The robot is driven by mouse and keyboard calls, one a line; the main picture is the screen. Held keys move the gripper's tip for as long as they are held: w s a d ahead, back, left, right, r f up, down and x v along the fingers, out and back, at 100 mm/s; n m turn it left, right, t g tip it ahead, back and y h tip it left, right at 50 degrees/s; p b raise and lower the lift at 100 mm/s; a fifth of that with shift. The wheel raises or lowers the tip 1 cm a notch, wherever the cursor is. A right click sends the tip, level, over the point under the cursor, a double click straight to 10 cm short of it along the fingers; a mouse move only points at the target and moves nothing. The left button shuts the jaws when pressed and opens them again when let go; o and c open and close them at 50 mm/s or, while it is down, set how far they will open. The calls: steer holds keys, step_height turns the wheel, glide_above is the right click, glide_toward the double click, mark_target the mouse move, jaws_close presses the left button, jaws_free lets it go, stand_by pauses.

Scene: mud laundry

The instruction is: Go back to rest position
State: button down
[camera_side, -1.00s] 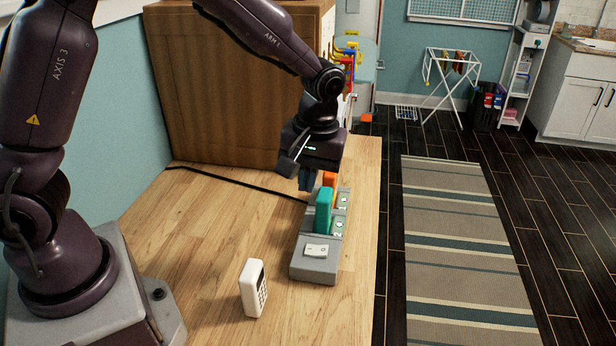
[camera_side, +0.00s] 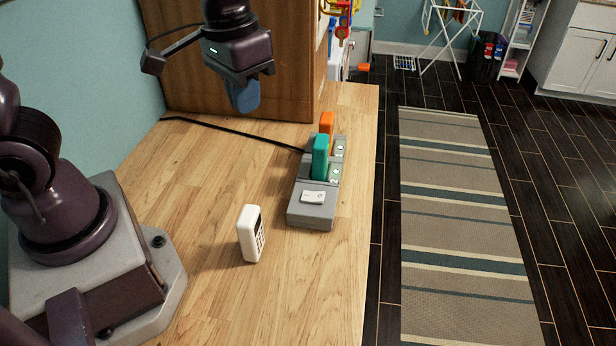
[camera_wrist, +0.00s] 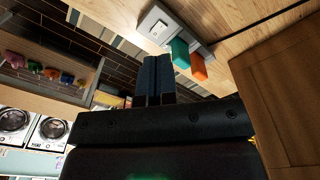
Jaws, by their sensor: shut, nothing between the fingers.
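My gripper (camera_side: 243,97) is shut and empty, raised above the wooden table to the left of the grey power strip (camera_side: 312,214). Its two blue fingers show pressed together in the wrist view (camera_wrist: 154,80). The strip holds an upright teal plug (camera_side: 320,157) and an upright orange plug (camera_side: 327,124) behind it. A white rocker switch (camera_side: 313,197) is at its near end. The strip, teal plug (camera_wrist: 180,53) and orange plug (camera_wrist: 198,67) also show in the wrist view, apart from the fingers.
A white handheld device with a keypad (camera_side: 250,235) stands on the wooden table (camera_side: 205,185). A black cable (camera_side: 235,133) runs from the strip to the left. A wooden cabinet (camera_side: 190,70) stands behind my gripper. A striped rug (camera_side: 455,220) lies on the dark floor.

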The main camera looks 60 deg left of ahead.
steer(key=s+a+r+m+t, duration=0.1)
steer(key=s+a+r+t, duration=0.1)
steer(key=s+r+t, duration=0.2)
steer(key=s+r, duration=0.3)
steer(key=s, duration=0.1)
steer(key=shift+r+t, duration=0.4)
steer(key=shift+s, duration=0.1)
